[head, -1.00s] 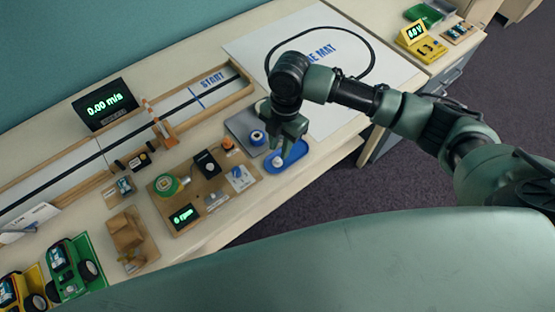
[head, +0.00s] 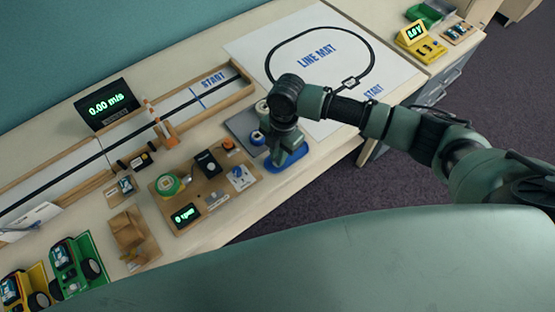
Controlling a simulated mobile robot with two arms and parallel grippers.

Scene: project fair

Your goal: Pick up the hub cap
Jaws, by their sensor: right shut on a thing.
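My right gripper (head: 279,158) reaches down into the blue oval tray (head: 299,157) near the table's front edge. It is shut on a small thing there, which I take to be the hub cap. The fingers and wrist hide the hub cap now; a small pale piece showed in this tray earlier. The gripper is still low, at the tray, and I cannot tell whether the piece is clear of the tray floor. My left gripper is not in view.
A grey pad (head: 240,124) with blue and white rolls lies left of the gripper. A wooden board (head: 160,199) with a readout and a green-rimmed wheel is further left. The line mat (head: 327,83) lies behind, and the wooden track (head: 232,97) runs along the back.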

